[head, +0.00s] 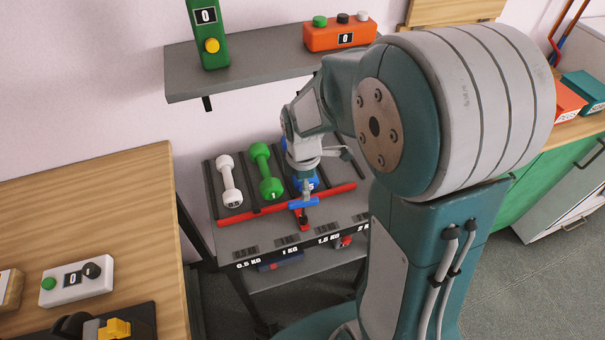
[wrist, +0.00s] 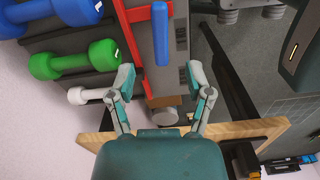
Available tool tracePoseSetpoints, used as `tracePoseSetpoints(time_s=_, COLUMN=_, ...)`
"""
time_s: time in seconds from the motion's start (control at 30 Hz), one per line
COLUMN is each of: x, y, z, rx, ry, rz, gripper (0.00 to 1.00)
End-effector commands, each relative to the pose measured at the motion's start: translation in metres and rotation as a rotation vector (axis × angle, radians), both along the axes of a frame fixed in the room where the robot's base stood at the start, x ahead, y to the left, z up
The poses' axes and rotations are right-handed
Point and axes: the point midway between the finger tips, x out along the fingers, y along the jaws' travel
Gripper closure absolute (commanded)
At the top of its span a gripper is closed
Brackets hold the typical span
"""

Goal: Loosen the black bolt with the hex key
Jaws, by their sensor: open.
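My gripper (wrist: 160,84) is open and empty in the wrist view, its two fingers spread wide. A blue bar-like handle (wrist: 161,34) lies ahead of the gap between them, apart from both fingertips. In the head view the blue handle (head: 303,203) sits at the rack's front, just below my gripper (head: 305,188). It may be the hex key's grip, but its shape does not settle this. A small dark piece (head: 303,222) shows below it; I cannot tell whether it is the black bolt.
The rack's red front bar (head: 246,214) runs beside a white dumbbell (head: 229,182) and a green dumbbell (head: 265,172). A blue dumbbell (wrist: 70,10) is close by. A shelf (head: 270,72) with button boxes hangs above. A wooden table (head: 90,215) stands left.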

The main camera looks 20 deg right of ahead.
Motion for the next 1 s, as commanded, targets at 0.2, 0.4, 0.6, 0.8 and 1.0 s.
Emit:
tracePoseSetpoints(time_s=0.2, x=-0.001, y=0.0, z=-0.039, rx=0.0, ry=0.005, rz=-0.001, gripper=0.34)
tracePoseSetpoints(time_s=0.4, x=0.0, y=0.0, z=-0.062, rx=0.0, ry=0.002, rz=-0.002, gripper=0.34)
tracePoseSetpoints(time_s=0.6, x=0.0, y=0.0, z=-0.068, rx=0.0, ry=-0.001, rz=-0.002, gripper=0.34)
tracePoseSetpoints(time_s=0.8, x=0.0, y=0.0, z=-0.068, rx=0.0, ry=-0.001, rz=-0.002, gripper=0.43)
tracePoseSetpoints(time_s=1.0, x=0.0, y=0.0, z=-0.068, rx=0.0, ry=-0.001, rz=-0.002, gripper=1.0)
